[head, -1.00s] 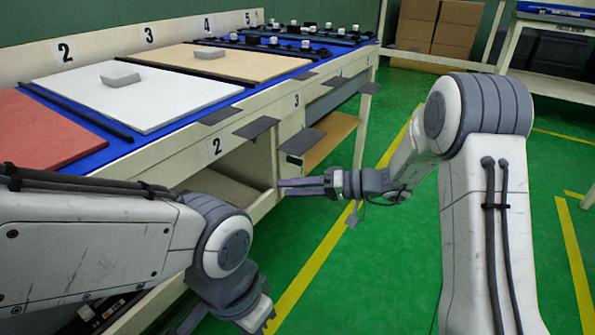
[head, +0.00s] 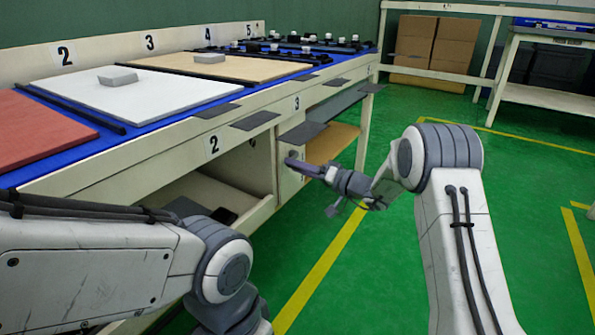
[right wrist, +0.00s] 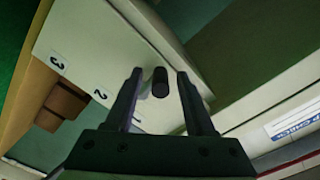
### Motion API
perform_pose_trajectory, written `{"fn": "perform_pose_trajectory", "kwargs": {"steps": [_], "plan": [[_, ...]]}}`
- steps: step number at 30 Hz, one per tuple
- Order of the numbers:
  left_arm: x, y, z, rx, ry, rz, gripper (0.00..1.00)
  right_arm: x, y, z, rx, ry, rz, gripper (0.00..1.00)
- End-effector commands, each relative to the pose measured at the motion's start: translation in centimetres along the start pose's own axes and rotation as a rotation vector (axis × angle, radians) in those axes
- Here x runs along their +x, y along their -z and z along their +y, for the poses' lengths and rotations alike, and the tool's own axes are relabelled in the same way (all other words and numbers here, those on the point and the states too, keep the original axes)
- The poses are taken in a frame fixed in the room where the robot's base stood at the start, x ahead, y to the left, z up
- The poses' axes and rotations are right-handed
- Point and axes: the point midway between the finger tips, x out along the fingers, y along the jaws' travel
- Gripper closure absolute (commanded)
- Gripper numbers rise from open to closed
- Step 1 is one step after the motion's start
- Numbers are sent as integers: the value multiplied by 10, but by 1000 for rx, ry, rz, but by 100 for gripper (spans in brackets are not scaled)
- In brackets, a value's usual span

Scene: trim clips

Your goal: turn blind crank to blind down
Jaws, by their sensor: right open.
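A short dark cylindrical knob, which looks like the crank (right wrist: 160,84), sticks out from a pale panel in the right wrist view. In the head view it shows as a small dark round end (head: 292,155) on the bench's front post. My right gripper (head: 306,168) is open, its fingertips close to the knob. In the right wrist view the open fingers (right wrist: 158,75) lie on either side of the knob's picture, with gaps on both sides. I cannot tell whether they reach around it in depth. My left arm is at lower left; its fingers are out of view. No blind can be made out.
The long bench (head: 110,165) carries red, white and tan boards and several small parts. Dark flat plates (head: 303,132) jut from its front edge. Cardboard boxes (head: 432,45) stand at the back. The green floor (head: 400,270) right of the bench is clear.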

Motion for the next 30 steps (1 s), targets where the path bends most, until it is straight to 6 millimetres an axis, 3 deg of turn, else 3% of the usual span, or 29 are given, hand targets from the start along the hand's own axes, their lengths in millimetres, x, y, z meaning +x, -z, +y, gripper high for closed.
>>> {"fn": "perform_pose_trajectory", "kwargs": {"steps": [9,10,12,14,30], "plan": [[1,0,0,0,0,0,100,4,0,0,1,0,1,45],[1,0,0,0,0,0,100,3,0,0,1,0,1,53],[1,0,0,0,0,0,100,3,0,0,1,0,0,80],[1,0,0,0,0,0,100,3,0,0,1,0,0,100],[1,0,0,0,0,0,100,3,4,-4,59,4,3,100]]}}
